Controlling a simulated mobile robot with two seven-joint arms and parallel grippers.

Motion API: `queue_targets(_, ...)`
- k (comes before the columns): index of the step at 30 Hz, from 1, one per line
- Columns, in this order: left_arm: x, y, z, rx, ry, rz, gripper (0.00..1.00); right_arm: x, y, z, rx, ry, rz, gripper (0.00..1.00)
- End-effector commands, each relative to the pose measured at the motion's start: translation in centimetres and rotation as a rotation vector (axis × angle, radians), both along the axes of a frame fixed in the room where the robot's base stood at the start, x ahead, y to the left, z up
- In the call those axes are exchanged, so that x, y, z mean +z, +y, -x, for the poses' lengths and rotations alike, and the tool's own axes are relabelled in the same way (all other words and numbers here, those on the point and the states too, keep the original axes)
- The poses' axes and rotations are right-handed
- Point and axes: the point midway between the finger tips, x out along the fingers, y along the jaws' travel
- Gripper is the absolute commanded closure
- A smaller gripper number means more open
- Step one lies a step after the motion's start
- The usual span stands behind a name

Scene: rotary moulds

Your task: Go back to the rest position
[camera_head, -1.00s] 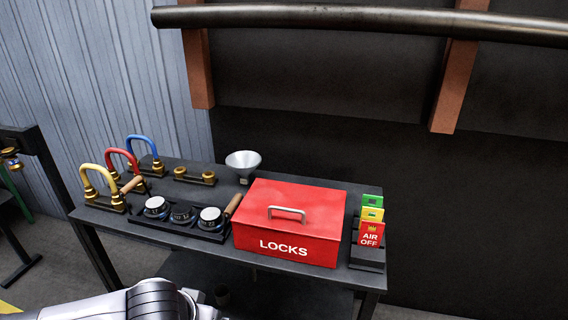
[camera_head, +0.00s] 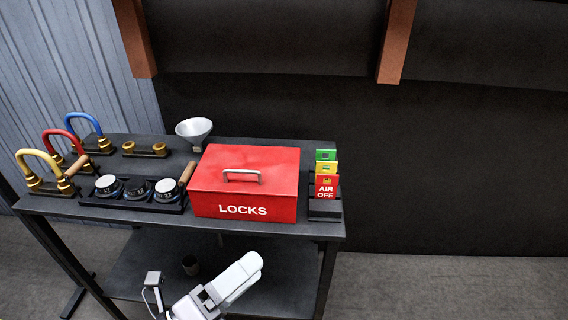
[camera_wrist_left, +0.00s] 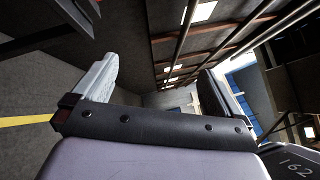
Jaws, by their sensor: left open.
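My left gripper (camera_head: 228,284) shows at the bottom of the head view, in front of the table's lower shelf and below the red box. In the left wrist view, its two fingers (camera_wrist_left: 162,82) stand well apart with nothing between them. Past them are the floor, a wall and the roof beams of the hall. Most of my left arm is out of the head view. My right gripper is not in view.
A dark table (camera_head: 130,227) holds a red LOCKS box (camera_head: 245,184), tag cards (camera_head: 326,187), a funnel (camera_head: 194,130), dials (camera_head: 137,189) and coloured handles (camera_head: 40,157). Floor at right (camera_head: 450,285) is clear.

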Motion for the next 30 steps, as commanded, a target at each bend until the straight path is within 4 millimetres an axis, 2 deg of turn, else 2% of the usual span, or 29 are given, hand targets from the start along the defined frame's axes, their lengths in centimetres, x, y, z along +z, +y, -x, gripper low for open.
queue_targets(3, -3.6, 4.0, -1.5, 0.184, 0.388, 0.307, 0.0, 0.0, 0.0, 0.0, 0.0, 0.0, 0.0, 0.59)
queue_targets(5, -6.0, 6.1, -1.6, 0.281, 0.578, 0.469, 0.0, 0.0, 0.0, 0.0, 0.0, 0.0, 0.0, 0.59)
queue_targets(7, -9.3, 8.4, -1.1, 0.396, 0.791, 0.662, 0.0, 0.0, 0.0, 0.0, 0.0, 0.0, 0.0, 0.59)
queue_targets(9, -12.6, 10.4, 0.1, 0.508, 0.985, 0.849, 0.0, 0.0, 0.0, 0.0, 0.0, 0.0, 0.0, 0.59)
queue_targets(12, -16.7, 12.4, 2.5, 0.653, 1.213, 1.089, 0.0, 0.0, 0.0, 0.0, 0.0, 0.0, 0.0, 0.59)
queue_targets(15, -19.7, 13.5, 4.9, 0.764, 1.369, 1.27, 0.0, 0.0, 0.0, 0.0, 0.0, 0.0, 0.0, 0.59)
queue_targets(18, -21.3, 14.0, 6.5, 0.829, 1.457, 1.382, 0.0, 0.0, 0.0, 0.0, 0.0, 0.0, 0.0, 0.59)
queue_targets(21, -21.9, 14.1, 7.1, 0.856, 1.491, 1.429, 0.0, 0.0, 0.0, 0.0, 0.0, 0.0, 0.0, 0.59)
queue_targets(30, -21.9, 14.1, 7.1, 0.856, 1.494, 1.432, 0.0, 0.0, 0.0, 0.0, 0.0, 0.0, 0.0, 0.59)
